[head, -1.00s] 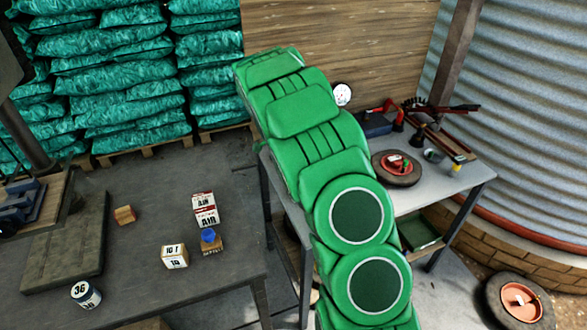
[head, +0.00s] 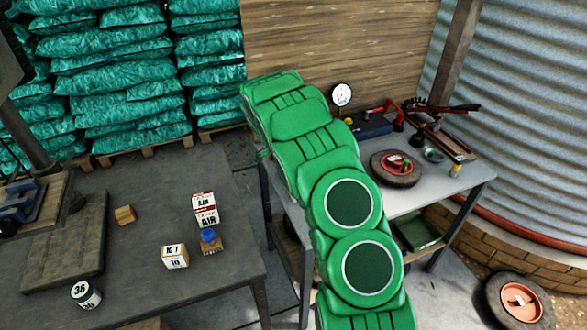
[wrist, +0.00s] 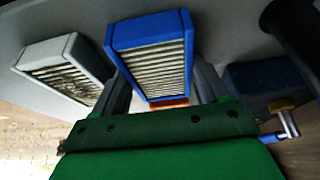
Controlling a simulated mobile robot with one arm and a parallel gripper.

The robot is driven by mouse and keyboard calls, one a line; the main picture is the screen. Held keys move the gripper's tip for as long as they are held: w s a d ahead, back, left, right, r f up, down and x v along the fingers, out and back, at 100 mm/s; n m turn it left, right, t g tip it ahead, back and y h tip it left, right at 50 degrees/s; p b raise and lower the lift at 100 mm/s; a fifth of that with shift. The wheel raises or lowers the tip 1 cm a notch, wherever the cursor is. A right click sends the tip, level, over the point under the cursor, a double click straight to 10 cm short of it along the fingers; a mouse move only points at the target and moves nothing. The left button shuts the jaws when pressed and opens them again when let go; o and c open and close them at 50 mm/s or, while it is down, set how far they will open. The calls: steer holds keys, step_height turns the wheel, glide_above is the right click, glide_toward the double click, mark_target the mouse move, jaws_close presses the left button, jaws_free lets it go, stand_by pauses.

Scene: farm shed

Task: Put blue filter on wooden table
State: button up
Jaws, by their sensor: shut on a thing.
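The blue filter (wrist: 150,50) has a blue frame and pale pleats. It sits between the two fingers of my gripper (wrist: 162,85) in the wrist view, and the gripper is shut on it. In the head view my green arm hides both the gripper and the filter. A dark-topped table (head: 130,260) stands at the left; I cannot tell whether its top is wood. A grey metal table (head: 445,185) stands behind my arm at the right.
A grey-framed filter (wrist: 65,65) lies left of the blue one. Small boxes, including a white one (head: 174,256), and a can (head: 86,294) stand on the dark table. A blue toolbox (head: 372,125) and a wheel (head: 397,168) are on the metal table.

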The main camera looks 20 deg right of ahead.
steer(key=shift+f, duration=0.1)
steer(key=o, duration=1.1)
steer(key=shift+c, duration=0.2)
steer(key=v, duration=1.2)
